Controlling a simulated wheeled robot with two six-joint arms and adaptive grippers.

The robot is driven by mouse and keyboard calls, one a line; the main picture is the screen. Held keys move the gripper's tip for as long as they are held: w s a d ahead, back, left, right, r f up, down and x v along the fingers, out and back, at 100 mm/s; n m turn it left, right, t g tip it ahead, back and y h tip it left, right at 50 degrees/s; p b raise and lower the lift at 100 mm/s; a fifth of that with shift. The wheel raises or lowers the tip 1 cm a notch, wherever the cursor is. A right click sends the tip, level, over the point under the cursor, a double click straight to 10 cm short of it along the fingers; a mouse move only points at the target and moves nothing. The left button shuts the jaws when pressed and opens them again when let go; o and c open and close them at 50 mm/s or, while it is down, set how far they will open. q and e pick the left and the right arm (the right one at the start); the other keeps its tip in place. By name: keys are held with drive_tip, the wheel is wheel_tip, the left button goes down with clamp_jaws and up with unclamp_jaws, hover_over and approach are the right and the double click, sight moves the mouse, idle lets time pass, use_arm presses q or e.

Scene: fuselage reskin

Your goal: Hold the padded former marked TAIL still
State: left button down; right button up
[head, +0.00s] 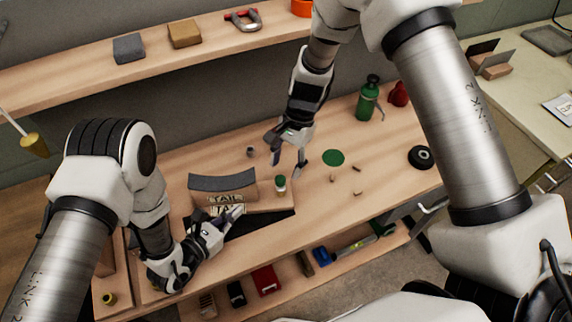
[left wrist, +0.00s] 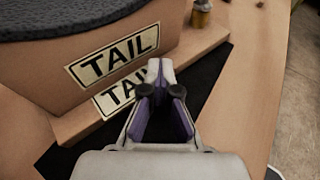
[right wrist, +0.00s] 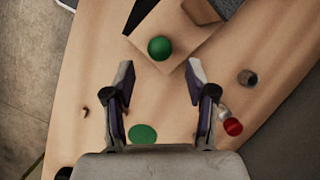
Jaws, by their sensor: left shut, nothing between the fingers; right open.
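The padded former is a wooden block (head: 238,194) with a curved dark grey pad (head: 222,182) on top and a TAIL label. It stands on a wooden base board over a black mat, and fills the upper left of the left wrist view (left wrist: 105,48). A second TAIL label (left wrist: 116,97) shows below the first. My left gripper (head: 238,211) is shut and empty, its tips in front of the lower label; I cannot tell whether they touch it. My right gripper (head: 288,157) is open and empty beyond the former, to its right.
A green-topped container (head: 281,184) stands on the base board's right end. A green disc (head: 333,158), a small metal cylinder (head: 250,151) and small brown bits lie on the bench. A green bottle (head: 368,98) and black wheel (head: 420,157) stand right. A shelf (head: 210,57) runs behind.

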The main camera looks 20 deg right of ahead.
use_arm(q)
drive_tip(key=shift+s+f, duration=0.15)
drive_tip(key=shift+f, duration=0.05)
drive_tip(key=c, duration=1.2)
unclamp_jaws()
drive_tip(key=shift+c, duration=0.2)
